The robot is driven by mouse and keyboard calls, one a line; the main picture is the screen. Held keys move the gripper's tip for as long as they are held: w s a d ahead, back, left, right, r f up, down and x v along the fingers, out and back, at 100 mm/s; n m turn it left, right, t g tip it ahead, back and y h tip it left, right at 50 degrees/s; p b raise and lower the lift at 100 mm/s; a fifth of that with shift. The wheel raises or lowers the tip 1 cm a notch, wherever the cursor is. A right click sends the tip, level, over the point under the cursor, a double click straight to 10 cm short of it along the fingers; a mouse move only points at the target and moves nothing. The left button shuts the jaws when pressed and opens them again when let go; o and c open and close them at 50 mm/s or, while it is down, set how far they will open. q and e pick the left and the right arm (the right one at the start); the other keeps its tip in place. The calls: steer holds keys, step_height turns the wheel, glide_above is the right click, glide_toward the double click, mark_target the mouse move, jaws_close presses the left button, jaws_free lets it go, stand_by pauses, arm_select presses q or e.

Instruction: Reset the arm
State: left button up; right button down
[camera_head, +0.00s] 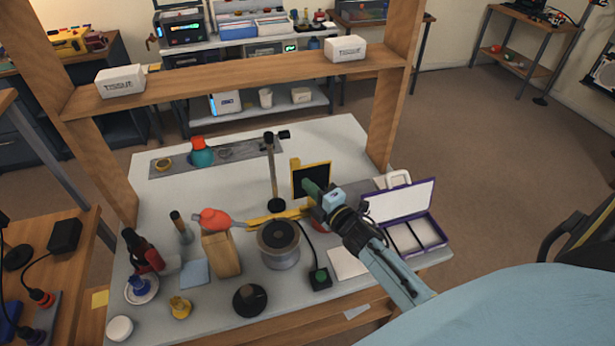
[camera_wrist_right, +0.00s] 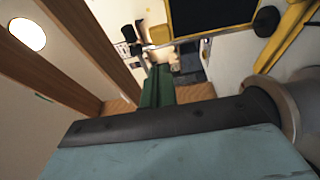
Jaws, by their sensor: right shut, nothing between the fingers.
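My right arm comes in from the lower right in the head view. My right gripper (camera_head: 310,187) is shut and empty, its green fingertips just in front of a yellow-framed black panel (camera_head: 312,181). I cannot tell whether they touch it. In the right wrist view the closed green fingers (camera_wrist_right: 158,88) show in the middle, with the dark panel (camera_wrist_right: 210,12) above them. My left gripper is not in view.
The grey workbench (camera_head: 140,215) holds a black-topped cylinder (camera_head: 279,240), a dark upright post (camera_head: 270,170), a wooden block (camera_head: 222,254) and a purple-edged case (camera_head: 405,208). A wooden shelf (camera_head: 240,75) spans the bench behind.

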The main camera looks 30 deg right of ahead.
steer(key=shift+s+a, duration=0.1)
steer(key=shift+s, duration=0.55)
steer(key=shift+w, duration=0.1)
